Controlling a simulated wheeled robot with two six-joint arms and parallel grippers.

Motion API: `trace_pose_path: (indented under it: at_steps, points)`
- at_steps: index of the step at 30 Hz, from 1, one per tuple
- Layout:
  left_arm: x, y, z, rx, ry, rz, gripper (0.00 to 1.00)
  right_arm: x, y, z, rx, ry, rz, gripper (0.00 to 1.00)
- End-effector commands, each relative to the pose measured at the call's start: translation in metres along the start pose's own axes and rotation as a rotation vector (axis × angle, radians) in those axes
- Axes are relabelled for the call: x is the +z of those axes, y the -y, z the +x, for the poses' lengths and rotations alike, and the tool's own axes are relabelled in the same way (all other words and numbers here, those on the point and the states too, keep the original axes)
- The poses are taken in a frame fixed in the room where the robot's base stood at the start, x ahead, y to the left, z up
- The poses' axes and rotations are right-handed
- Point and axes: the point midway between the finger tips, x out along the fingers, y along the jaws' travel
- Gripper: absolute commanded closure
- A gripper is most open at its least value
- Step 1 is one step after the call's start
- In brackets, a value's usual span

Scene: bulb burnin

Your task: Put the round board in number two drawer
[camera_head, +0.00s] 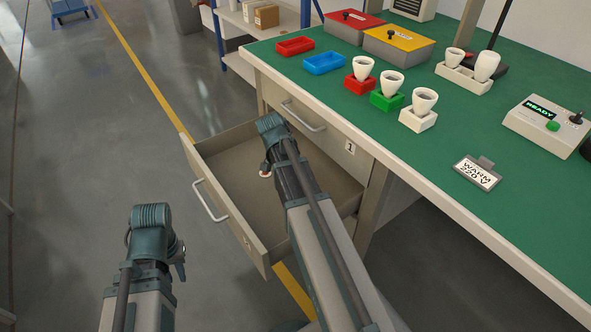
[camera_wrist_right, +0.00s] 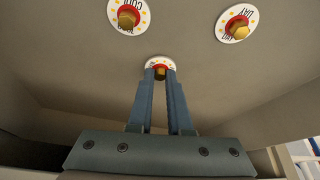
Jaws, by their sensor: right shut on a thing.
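My right gripper (camera_wrist_right: 160,85) is shut on the brass knob of a white round board (camera_wrist_right: 159,62) with a red ring; the fingers cover part of it. In the head view a small white-and-red edge (camera_head: 265,173) shows beside my right arm, inside the open lower drawer (camera_head: 215,161). I cannot read a number on this drawer. The closed drawer (camera_head: 312,127) above it carries a label "1". Two more round boards, one marked "COOL" (camera_wrist_right: 128,17) and one marked "DAY" (camera_wrist_right: 236,23), lie on the drawer floor. My left gripper (camera_head: 179,262) hangs left of the drawer; its fingers are mostly hidden.
The green bench top (camera_head: 440,175) holds red and blue trays (camera_head: 324,63), several bulbs in coloured sockets (camera_head: 390,88), lidded boxes (camera_head: 400,42), a "READY" tester (camera_head: 548,122) and a "WARM 220 V" tag (camera_head: 478,174). The floor left of the drawer is clear.

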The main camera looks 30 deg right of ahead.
Motion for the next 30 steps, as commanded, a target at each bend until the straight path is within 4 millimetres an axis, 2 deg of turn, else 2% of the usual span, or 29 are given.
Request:
trace_pose_path:
  at_steps: [1, 12, 13, 18, 30]
  points:
    - [-0.0004, -0.0007, 0.006, 0.0, 0.0, 0.001, 0.73, 0.0034, 0.0005, 0.0051, 0.0, 0.0, 0.0, 1.0]
    - [-0.0005, -0.001, 0.0076, 0.001, 0.0, 0.002, 0.73, 0.0039, 0.0004, 0.0066, 0.001, 0.0, 0.002, 1.0]
    - [-0.0005, -0.001, 0.0073, 0.001, -0.001, 0.002, 0.73, 0.0038, 0.0004, 0.0064, 0.001, 0.0, 0.002, 0.81]
    - [-0.0005, -0.0009, 0.0061, 0.001, 0.0, 0.002, 0.73, 0.0033, 0.0004, 0.0053, 0.001, 0.0, 0.002, 0.53]
    - [-0.0003, -0.0005, 0.0034, 0.001, 0.0, 0.001, 0.73, 0.0022, 0.0004, 0.0028, 0.0, 0.0, 0.002, 0.53]
